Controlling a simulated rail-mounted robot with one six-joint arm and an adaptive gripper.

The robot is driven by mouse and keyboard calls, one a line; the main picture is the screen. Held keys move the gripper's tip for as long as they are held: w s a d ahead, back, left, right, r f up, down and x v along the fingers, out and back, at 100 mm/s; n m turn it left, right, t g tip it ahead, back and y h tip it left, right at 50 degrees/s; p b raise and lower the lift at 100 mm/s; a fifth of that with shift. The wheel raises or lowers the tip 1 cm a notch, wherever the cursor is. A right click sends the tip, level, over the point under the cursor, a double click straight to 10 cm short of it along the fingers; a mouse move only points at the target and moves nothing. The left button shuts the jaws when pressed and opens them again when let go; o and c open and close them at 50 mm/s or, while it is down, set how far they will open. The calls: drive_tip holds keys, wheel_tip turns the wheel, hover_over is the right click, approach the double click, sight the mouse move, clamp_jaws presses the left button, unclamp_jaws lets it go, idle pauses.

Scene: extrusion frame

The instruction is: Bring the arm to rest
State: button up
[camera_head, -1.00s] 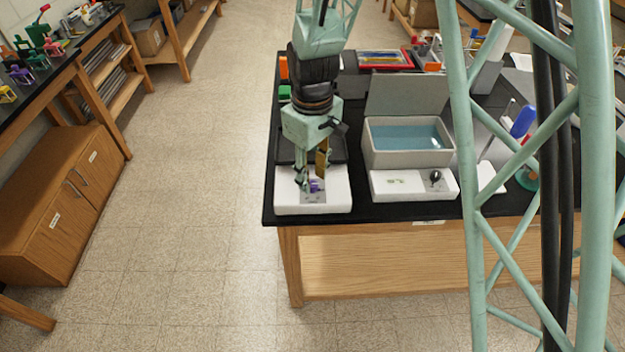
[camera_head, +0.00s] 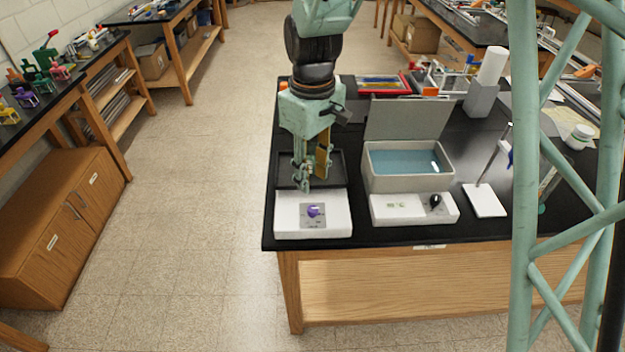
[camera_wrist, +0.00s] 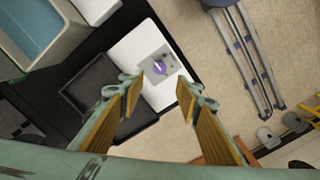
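My gripper (camera_head: 313,172) hangs above the front left part of the black bench (camera_head: 360,240). In the wrist view my gripper (camera_wrist: 158,97) is open, its two wooden-faced fingers spread with nothing between them. A small purple piece (camera_head: 314,211) sits on a grey plate in the white block (camera_head: 288,221). It also shows in the wrist view (camera_wrist: 160,67), beyond the fingertips and apart from them. A black tray (camera_head: 335,182) lies behind the white block, partly hidden by my gripper in the head view.
A grey box with blue inside (camera_head: 374,180) and an open lid (camera_head: 405,118) stands to the right. A second white block (camera_head: 390,219) with a black knob lies before it. A stand with a white base (camera_head: 485,201) is farther right. Floor is clear to the bench's left.

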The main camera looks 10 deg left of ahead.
drive_tip(key=shift+d+r, duration=0.1)
idle(0.6)
drive_tip(key=s+d+r+m+t+b, duration=0.1)
drive_tip(key=s+d+r+m, duration=0.3)
drive_tip(key=d+r, duration=0.55)
drive_tip(key=s+d+r+m, duration=0.2)
drive_tip(key=s+d+r, duration=0.4)
drive_tip(key=d, duration=0.7)
drive_tip(key=s+d+r+m+t+b, duration=0.1)
drive_tip(key=s+d+m+b, duration=0.1)
drive_tip(key=s+d, duration=0.4)
drive_tip(key=s+d+r+m+t+b, duration=0.2)
drive_tip(key=s+d, duration=0.4)
drive_tip(key=s, duration=0.8)
drive_tip(key=shift+s+d+m+b, duration=0.25)
drive_tip(key=shift+m+b, duration=0.2)
drive_tip(key=shift+m, duration=0.75)
